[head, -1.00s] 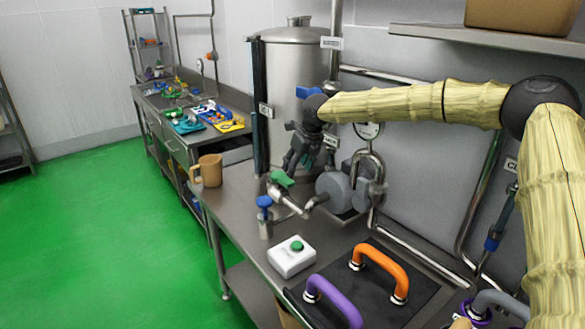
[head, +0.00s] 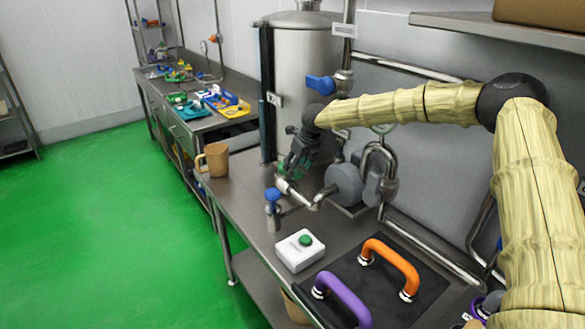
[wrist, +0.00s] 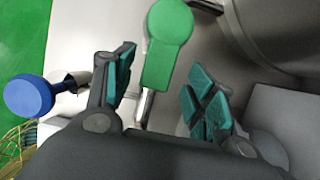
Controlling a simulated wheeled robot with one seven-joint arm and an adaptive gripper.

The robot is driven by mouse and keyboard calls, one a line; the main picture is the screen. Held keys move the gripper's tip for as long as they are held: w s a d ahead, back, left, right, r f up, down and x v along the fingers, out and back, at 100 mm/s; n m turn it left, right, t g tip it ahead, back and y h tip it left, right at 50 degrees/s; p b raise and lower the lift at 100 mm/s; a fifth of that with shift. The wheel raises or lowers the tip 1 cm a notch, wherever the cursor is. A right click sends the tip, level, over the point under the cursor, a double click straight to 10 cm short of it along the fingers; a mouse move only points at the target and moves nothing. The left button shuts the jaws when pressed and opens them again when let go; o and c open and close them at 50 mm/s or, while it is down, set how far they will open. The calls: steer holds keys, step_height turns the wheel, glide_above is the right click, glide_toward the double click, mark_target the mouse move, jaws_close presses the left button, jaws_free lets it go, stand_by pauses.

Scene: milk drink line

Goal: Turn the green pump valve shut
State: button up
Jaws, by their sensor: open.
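The green pump valve (wrist: 167,42) has a flat green lever that shows in the wrist view, with its round end upward in the picture. My gripper (wrist: 163,72) is open, with one teal-padded finger on each side of the lever. Gaps show between the lever and the pads on both sides. In the head view my gripper (head: 293,168) is low at the pump's pipe, and its fingers largely hide the valve. The grey pump (head: 345,183) stands just right of it.
A blue valve (head: 272,196) stands close left of my gripper and also shows in the wrist view (wrist: 29,96). The steel tank (head: 308,85) is behind. A white box with a green button (head: 299,250) and a tan mug (head: 215,160) stand on the steel table.

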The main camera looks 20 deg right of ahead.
steer(key=shift+x, duration=1.25)
steer(key=shift+a, duration=0.1)
jaws_close()
steer(key=shift+a, duration=0.4)
steer(key=shift+d, duration=0.3)
steer(key=shift+s+d, duration=0.1)
